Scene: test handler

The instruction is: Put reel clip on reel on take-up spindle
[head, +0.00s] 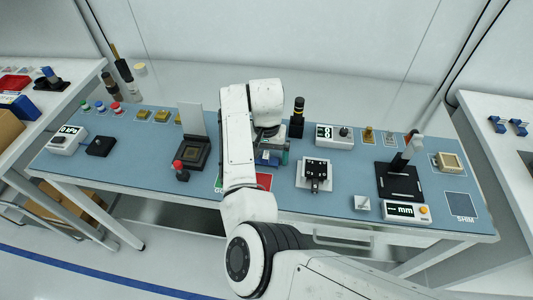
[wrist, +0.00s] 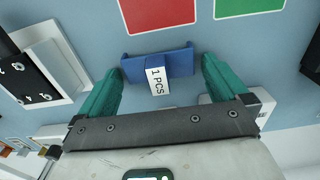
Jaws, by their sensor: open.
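My gripper (wrist: 161,66) is open, its two teal fingers apart on either side of a small blue piece (wrist: 184,63) with a white block marked "1 PCS" (wrist: 156,80). Whether the fingers touch it I cannot tell. In the head view my gripper (head: 270,160) is over the middle of the blue bench, partly behind my arm, with the blue piece (head: 264,161) under it. I cannot make out a reel, a take-up spindle or a reel clip for certain in either view.
A red square (wrist: 157,14) and a green square (wrist: 247,4) mark the mat. A black device on a white plate (head: 316,174) stands to the right, a socket with a raised lid (head: 193,152) to the left. Two small blue parts (head: 508,126) lie on the right side table.

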